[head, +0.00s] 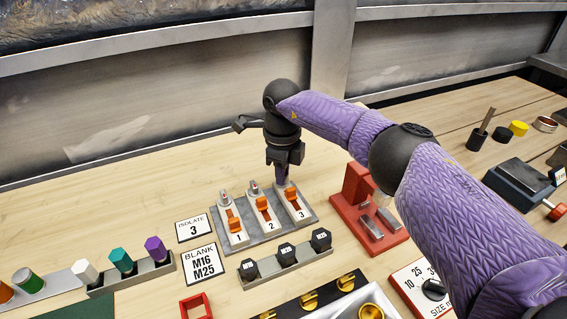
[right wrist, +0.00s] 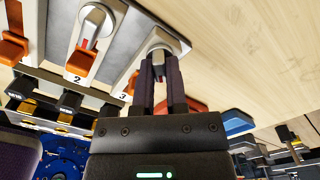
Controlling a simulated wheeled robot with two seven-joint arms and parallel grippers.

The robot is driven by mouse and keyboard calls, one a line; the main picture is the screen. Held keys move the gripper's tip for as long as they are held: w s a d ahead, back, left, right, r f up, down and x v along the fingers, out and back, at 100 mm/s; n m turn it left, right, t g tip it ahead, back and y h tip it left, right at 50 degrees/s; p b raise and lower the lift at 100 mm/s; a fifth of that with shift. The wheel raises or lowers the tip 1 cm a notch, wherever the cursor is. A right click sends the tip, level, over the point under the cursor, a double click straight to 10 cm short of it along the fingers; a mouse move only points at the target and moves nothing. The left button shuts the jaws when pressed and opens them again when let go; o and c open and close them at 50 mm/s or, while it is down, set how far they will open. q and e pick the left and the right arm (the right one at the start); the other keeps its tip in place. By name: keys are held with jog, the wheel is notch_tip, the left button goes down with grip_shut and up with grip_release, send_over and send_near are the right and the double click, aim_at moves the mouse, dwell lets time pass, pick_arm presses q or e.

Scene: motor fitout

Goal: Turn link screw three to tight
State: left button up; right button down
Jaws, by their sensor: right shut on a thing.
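A grey base plate (head: 259,241) carries three white link units numbered 1, 2 and 3, each with an orange piece and a screw at its far end. My right gripper (head: 281,184) points down over the far end of link 3 (head: 301,213), hiding its screw in the head view. In the right wrist view the gripper (right wrist: 166,72) is shut on link screw three (right wrist: 159,52), a metal knob at the unit's end. Screw two (right wrist: 97,23) shows a red mark in the right wrist view. My left gripper is not in view.
A red fixture (head: 352,200) stands right of the plate. Three black blocks (head: 286,254) sit in a tray in front. Signs reading "ISOLATE 3" (head: 194,229) and "BLANK M16 M25" (head: 202,263) lie to the left. The table behind the plate is clear.

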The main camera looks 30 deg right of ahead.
jog(key=shift+r+m+p, duration=0.2)
jog(key=shift+m+p, duration=0.3)
jog(key=shift+m, duration=0.4)
jog(key=shift+m+p, duration=0.5)
jog(key=shift+m, duration=0.4)
jog(key=shift+m+p, duration=0.4)
jog(key=shift+m, duration=0.4)
jog(key=shift+f+m+p, duration=0.1)
jog(key=shift+m+p, duration=0.25)
jog(key=shift+m, duration=1.15)
pick_arm(q)
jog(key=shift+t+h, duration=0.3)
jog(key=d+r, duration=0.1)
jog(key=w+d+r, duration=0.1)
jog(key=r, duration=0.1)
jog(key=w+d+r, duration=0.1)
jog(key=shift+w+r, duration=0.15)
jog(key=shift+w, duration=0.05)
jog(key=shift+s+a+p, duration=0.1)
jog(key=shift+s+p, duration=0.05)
jog(key=shift+p, duration=0.15)
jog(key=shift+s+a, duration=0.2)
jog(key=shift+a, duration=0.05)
